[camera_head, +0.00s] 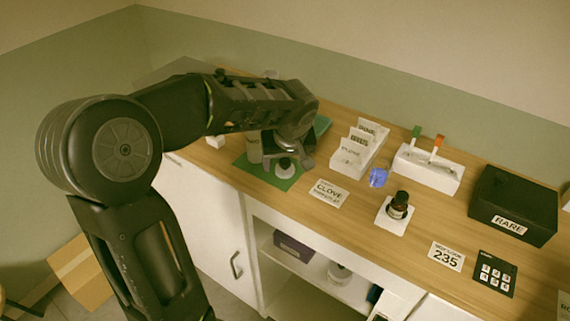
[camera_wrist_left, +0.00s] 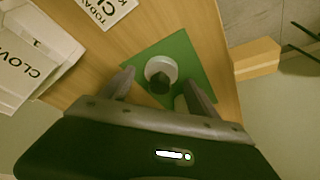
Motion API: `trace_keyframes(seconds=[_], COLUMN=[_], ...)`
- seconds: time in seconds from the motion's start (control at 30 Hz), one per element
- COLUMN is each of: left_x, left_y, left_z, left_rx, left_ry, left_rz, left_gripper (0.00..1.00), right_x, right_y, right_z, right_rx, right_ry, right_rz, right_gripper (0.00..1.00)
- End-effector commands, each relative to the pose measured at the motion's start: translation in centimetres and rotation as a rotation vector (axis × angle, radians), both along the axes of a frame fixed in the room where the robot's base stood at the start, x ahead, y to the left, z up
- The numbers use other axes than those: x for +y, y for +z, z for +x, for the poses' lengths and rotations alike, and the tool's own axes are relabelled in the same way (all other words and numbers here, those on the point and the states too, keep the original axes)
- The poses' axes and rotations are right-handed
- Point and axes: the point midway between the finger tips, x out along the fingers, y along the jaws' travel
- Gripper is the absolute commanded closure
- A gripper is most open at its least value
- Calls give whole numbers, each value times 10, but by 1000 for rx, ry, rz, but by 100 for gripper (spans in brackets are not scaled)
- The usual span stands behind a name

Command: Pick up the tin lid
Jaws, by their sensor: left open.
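The tin lid (camera_head: 285,172) looks like a pale round disc with a dark knob and lies on a green mat (camera_head: 266,176) near the counter's front left. In the left wrist view the lid (camera_wrist_left: 161,72) sits on the green mat (camera_wrist_left: 188,49), just ahead of and between my fingers. My left gripper (camera_head: 287,160) is open and empty, pointing down over the lid; the gap between its fingers also shows in the wrist view (camera_wrist_left: 160,90). I cannot tell how high above the mat the fingertips are. My right gripper is out of view.
A beige cylinder (camera_head: 254,150) stands beside my gripper, partly hidden. The counter's front edge is close to the mat.

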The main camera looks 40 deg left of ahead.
Motion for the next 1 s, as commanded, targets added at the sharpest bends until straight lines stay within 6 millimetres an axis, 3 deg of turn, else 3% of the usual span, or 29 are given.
trace_keyframes(seconds=[0.4,1.0], left_x=[0,0], left_y=[0,0], left_z=[0,0], left_rx=[0,0], left_ry=[0,0], left_rz=[0,0], left_gripper=[32,81], right_x=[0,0], right_y=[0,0], right_z=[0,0], right_rx=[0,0], right_ry=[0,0], right_rz=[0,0], right_gripper=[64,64])
